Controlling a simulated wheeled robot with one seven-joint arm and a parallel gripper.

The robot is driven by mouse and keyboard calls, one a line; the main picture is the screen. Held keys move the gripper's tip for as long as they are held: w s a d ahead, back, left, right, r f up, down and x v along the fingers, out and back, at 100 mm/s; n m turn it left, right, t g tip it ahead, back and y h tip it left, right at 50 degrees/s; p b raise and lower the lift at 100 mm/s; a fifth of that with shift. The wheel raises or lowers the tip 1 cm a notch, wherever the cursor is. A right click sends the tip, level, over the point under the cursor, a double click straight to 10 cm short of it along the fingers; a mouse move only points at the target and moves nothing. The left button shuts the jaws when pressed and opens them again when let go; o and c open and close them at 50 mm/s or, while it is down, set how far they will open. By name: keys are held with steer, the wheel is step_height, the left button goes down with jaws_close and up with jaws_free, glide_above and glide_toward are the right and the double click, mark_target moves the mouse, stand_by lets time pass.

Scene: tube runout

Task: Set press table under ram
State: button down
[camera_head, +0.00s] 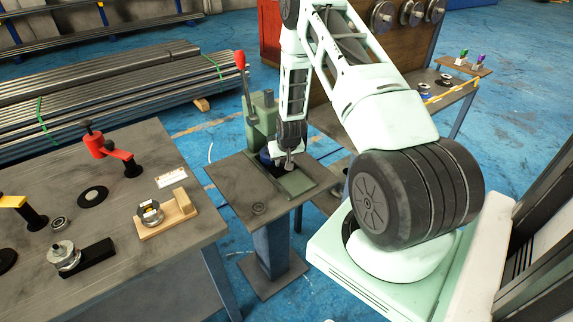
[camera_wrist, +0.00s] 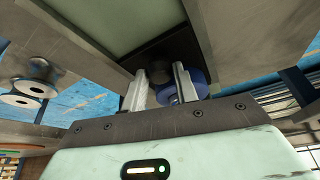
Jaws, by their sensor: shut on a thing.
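The green arbor press (camera_head: 262,115) stands on a pedestal table (camera_head: 245,195), its lever with a red knob (camera_head: 240,60) upright. A flat green plate (camera_head: 297,183) lies in front of the press column; a broad green surface (camera_wrist: 115,25) also shows in the wrist view. My gripper (camera_head: 288,163) is low at the press, beside its column. In the wrist view my gripper (camera_wrist: 160,85) is shut on a dark round piece (camera_wrist: 159,72) between its fingertips. A blue round part (camera_wrist: 195,88) is just behind the right finger. The ram's lower end is hidden by my arm.
The workbench (camera_head: 120,265) at left carries a red clamp (camera_head: 97,145), a wooden block with a metal ring (camera_head: 165,215) and other fixtures. Steel tubes (camera_head: 100,90) lie stacked behind. A side bench (camera_head: 445,100) stands at the right. Blue floor is open between.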

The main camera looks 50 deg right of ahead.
steer(key=c, duration=1.1)
jaws_free()
steer(key=shift+w, duration=0.3)
steer(key=b+v, duration=0.2)
steer(key=v, duration=1.5)
steer(key=shift+s+r+b, duration=0.15)
steer(key=shift+r+b, duration=0.05)
steer(key=shift+b, duration=0.15)
steer(key=s+a+r+n+g+y, duration=0.1)
steer(key=a+r+n+y, duration=0.2)
steer(key=a, duration=1.1)
steer(key=s+a+r+n, duration=0.1)
steer(key=a+r+n, duration=0.3)
steer(key=a, duration=0.9)
steer(key=s+a+r+n+g, duration=0.1)
steer(key=s+a+n, duration=0.1)
steer(key=s+a, duration=0.3)
steer(key=s+a+r+n+g, duration=0.1)
steer(key=s+a, duration=0.3)
steer(key=s, duration=0.4)
steer(key=s+a+r+n, duration=0.2)
steer(key=s+a+n, duration=0.2)
steer(key=s, duration=0.3)
steer(key=shift+a+r+g, duration=0.4)
steer(key=shift+a, duration=0.4)
